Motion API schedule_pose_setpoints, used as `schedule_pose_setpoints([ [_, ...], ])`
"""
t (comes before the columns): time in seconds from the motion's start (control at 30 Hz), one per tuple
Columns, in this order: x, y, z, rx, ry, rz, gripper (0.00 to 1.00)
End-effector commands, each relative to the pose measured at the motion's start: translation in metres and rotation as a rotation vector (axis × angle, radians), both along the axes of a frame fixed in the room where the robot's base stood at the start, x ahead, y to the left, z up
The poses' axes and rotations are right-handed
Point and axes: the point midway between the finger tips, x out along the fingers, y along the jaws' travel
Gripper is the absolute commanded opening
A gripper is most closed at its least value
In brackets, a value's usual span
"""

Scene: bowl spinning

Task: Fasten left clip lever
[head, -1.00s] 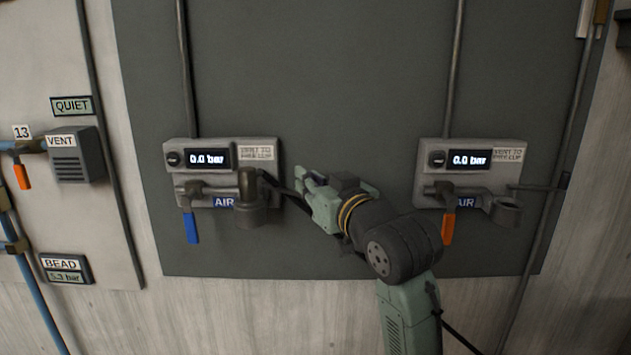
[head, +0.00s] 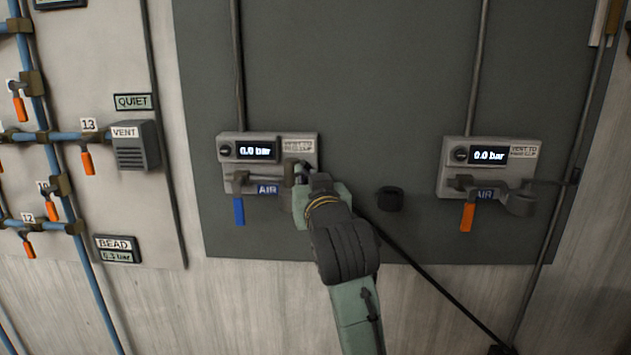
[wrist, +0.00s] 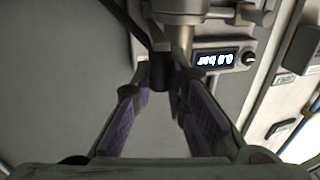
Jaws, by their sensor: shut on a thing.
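The left station (head: 228,176) is a pale metal plate with a 0.0 bar display, a blue handle (head: 238,211) hanging down and a metal fitting (wrist: 180,38) at its right. My gripper (head: 296,186) reaches to this fitting, covering much of it in the head view. In the wrist view my gripper (wrist: 160,78) has its purple finger pads closed on a dark piece (wrist: 159,72) just by the fitting's metal post. I cannot tell whether this is the clip lever or the hose end; the lever does not show clearly.
A black hose (head: 440,290) runs from behind my arm to the lower right. A black round cup (head: 390,198) sits on the panel. The right station (head: 530,180) has an orange handle (head: 467,217). Pipes and valves stand far left. The panel above the stations is mostly clear.

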Motion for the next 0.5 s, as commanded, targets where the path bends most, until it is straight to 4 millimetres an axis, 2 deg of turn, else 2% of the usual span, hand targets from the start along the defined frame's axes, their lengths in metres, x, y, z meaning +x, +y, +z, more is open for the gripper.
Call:
schedule_pose_setpoints([
  [0.1,0.003,0.009,0.000,-0.002,0.001,-0.059,0.00],
  [0.5,0.008,0.017,-0.001,-0.002,0.000,-0.159,0.00],
])
